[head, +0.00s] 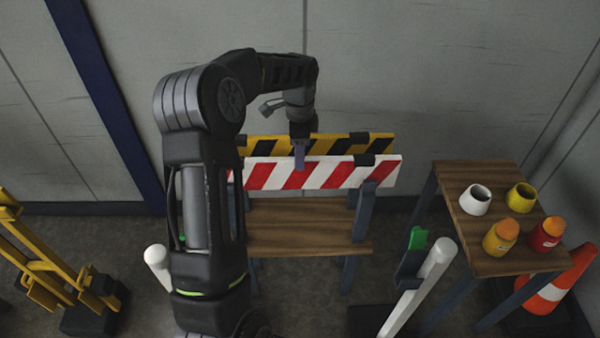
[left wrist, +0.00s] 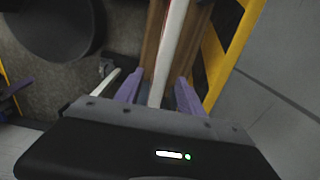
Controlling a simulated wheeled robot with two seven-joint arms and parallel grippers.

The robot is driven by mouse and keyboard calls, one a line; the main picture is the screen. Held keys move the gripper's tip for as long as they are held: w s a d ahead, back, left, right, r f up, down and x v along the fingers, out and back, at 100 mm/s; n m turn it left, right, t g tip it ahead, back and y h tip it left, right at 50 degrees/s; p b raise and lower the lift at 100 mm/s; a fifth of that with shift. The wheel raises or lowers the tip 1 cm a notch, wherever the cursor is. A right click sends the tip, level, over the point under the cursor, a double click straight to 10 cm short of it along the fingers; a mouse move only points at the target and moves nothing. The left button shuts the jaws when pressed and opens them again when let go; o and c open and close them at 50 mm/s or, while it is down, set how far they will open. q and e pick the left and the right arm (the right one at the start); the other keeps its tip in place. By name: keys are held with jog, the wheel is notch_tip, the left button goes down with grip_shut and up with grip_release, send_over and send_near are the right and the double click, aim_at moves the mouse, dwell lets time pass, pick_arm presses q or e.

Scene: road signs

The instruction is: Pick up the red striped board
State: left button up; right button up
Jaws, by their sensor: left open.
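The red and white striped board (head: 326,174) stands on edge on a wooden rack (head: 300,228), in front of a yellow and black striped board (head: 325,144). My left gripper (head: 299,158) reaches down from above over the red striped board, near its middle. In the left wrist view the two purple fingers of the left gripper (left wrist: 158,92) are apart, with the board's pale top edge (left wrist: 170,45) between them. The left gripper is open; I cannot tell whether a finger touches the board. The yellow and black board (left wrist: 226,50) lies just beyond one finger. My right gripper is not in view.
A wooden table (head: 470,225) at right holds a white cup (head: 475,199), a yellow cup (head: 521,197) and two orange-capped jars. White posts flank the rack. A yellow folding barrier (head: 45,262) is at left. A wall is behind.

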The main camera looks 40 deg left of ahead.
aim_at(299, 172)
pick_arm(q)
jog(key=shift+s+f, duration=0.1)
jog(key=shift+f, duration=1.15)
jog(key=shift+f+p, duration=0.7)
jog(key=shift+f, duration=1.9)
grip_shut()
jog(key=shift+a+r, duration=0.1)
